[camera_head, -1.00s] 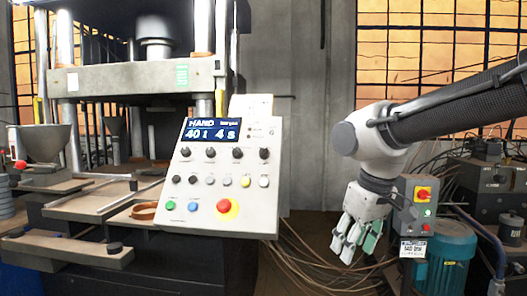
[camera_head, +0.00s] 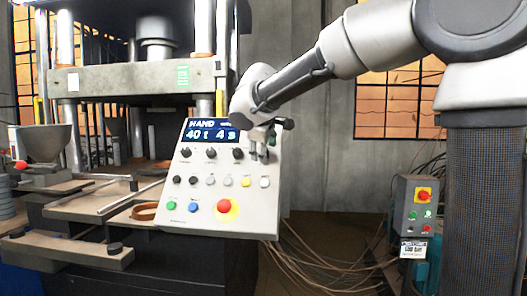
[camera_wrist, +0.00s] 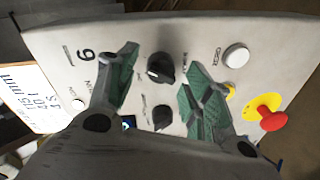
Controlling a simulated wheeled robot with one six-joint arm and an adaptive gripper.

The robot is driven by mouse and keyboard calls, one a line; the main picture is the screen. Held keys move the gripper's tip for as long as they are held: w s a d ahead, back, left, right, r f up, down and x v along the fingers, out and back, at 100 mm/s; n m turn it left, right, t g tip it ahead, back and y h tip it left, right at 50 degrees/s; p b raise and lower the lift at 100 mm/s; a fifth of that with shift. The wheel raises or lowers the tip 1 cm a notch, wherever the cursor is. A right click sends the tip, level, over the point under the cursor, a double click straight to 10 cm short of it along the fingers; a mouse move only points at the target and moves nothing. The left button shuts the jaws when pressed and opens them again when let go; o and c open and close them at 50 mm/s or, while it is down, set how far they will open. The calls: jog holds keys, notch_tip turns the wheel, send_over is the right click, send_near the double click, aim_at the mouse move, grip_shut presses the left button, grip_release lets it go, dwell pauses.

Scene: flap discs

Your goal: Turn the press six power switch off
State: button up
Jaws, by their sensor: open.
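The press control panel (camera_head: 190,217) slopes in the middle of the head view. A black rotary knob (camera_wrist: 160,68) with a pale pointer line lies between the spread green-padded fingers of my gripper (camera_wrist: 163,66). It looks like the rightmost black knob of the panel's upper row. My gripper (camera_head: 259,152) is open at the panel's upper right and hides that knob in the head view. Whether a finger touches the knob, I cannot tell. The panel's display (camera_head: 208,131) is lit.
A red emergency button on yellow (camera_wrist: 270,118), a white button (camera_wrist: 236,55) and another black knob (camera_wrist: 162,117) are close to the fingers. A grey box with a red-and-yellow switch (camera_head: 424,195) stands at right. Cables (camera_head: 325,265) lie on the floor between.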

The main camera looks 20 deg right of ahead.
jog(key=shift+w+d+f, duration=0.15)
jog(key=shift+w+f, duration=0.2)
jog(key=shift+w, duration=0.05)
jog(key=c, duration=1)
jog(key=shift+n, duration=0.3)
jog(key=n, duration=0.5)
jog(key=shift+g, duration=0.3)
jog(key=n, duration=0.6)
jog(key=shift+h, duration=0.3)
